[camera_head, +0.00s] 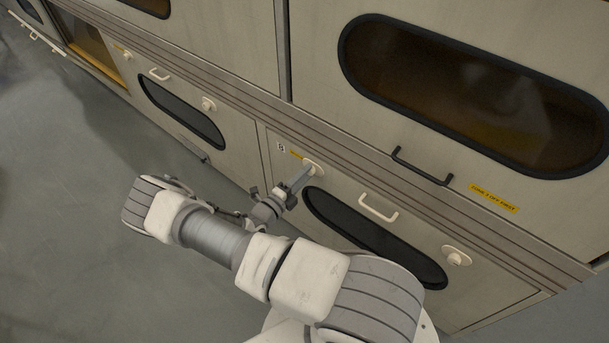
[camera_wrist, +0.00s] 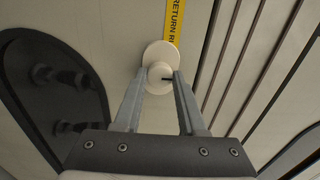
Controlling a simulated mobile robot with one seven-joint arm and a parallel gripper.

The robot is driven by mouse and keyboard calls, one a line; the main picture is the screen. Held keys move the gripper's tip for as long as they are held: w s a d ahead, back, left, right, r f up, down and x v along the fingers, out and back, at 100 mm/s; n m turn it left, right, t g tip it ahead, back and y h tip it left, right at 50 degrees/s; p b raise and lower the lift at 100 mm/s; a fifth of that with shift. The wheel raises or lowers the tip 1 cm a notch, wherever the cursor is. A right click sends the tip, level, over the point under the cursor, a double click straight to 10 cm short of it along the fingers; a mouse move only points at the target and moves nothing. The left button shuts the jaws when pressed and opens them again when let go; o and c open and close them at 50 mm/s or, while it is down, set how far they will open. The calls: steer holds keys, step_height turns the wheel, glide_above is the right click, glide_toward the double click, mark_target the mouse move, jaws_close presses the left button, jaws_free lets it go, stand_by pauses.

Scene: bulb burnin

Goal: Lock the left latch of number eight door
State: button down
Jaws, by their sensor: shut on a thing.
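The number eight door (camera_head: 418,228) is a cream lower panel with a dark oval window (camera_head: 375,238). A small number plate (camera_head: 281,147), too small to read surely, is at its upper left. The left latch (camera_head: 313,166) is a pale round knob on an oval plate, near that plate. My gripper (camera_head: 304,174) reaches it from the lower left. In the wrist view my gripper (camera_wrist: 160,80) is shut on the latch knob (camera_wrist: 159,72), one finger on each side. A short dark mark shows on the knob.
The right latch (camera_head: 457,256) and a pale bar handle (camera_head: 379,208) are on the same door. Above is a larger door with a black handle (camera_head: 422,167). Another lower door (camera_head: 180,110) is to the left. The grey floor (camera_head: 70,220) is clear.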

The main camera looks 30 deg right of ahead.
stand_by(0.4)
steer(key=shift+c, duration=2.4)
jaws_free()
steer(key=p+v, duration=0.2)
steer(key=v, duration=1.5)
steer(key=shift+a+p, duration=0.2)
steer(key=shift+p, duration=0.15)
steer(key=shift+s, duration=0.15)
